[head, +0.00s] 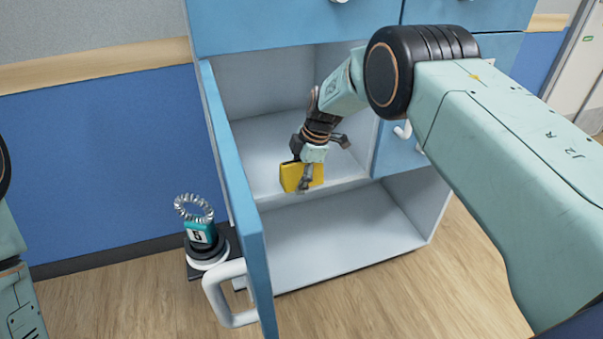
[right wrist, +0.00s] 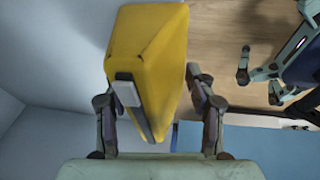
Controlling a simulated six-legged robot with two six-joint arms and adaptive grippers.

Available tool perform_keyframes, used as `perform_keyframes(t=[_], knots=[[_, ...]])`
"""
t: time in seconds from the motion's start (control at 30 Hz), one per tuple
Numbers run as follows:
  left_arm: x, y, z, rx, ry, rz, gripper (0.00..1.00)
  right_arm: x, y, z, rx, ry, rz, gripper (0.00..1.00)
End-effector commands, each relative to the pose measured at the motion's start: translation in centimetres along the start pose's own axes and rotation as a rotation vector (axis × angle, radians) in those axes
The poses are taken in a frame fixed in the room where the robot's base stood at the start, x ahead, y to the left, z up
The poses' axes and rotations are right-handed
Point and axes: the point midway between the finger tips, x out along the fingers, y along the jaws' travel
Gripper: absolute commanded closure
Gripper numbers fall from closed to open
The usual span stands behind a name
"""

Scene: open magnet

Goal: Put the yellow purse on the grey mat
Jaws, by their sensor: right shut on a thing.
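The yellow purse (head: 301,177) hangs in my right gripper (head: 305,172), at the front of the open cabinet compartment. In the right wrist view the purse (right wrist: 155,60) lies between the two fingers (right wrist: 157,108), with a grey clasp at its near end. The left finger meets the purse, while a gap shows beside the right finger. Whether the purse touches the shelf cannot be told. I cannot make out a grey mat in either view. My left arm shows only at the left edge of the head view, its gripper out of frame.
A blue door (head: 236,190) with a white handle (head: 225,295) stands open left of the compartments. Beside it, a teal item with a silver coil (head: 199,228) sits on a dark and white round stand (head: 207,254). The lower compartment (head: 340,237) looks empty. Wooden floor lies in front.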

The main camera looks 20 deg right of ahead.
Motion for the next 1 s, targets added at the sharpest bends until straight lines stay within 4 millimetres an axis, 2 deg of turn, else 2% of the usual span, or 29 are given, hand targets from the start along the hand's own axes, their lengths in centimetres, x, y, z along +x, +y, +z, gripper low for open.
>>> perform_keyframes(t=[0.03,0.2,0.57,0.77,1.0], knots=[[0.0,0.0,0.0,0.000,0.000,0.000,0.61,0.1,-0.1,0.0,0.000,0.000,-0.001,0.73],[0.0,0.0,0.0,0.000,0.000,0.000,0.61,0.1,0.0,0.0,0.000,0.000,-0.001,0.86],[-0.8,0.0,0.0,0.000,0.000,0.000,0.61,-0.7,0.1,-0.2,0.000,0.000,-0.001,0.86],[-2.4,0.0,0.0,0.000,0.000,0.000,0.61,-4.6,0.7,-1.2,-0.001,0.000,0.002,0.86],[-3.3,0.0,0.0,0.000,0.000,0.000,0.61,-4.7,-2.9,-0.8,0.003,0.001,-0.004,0.86]])
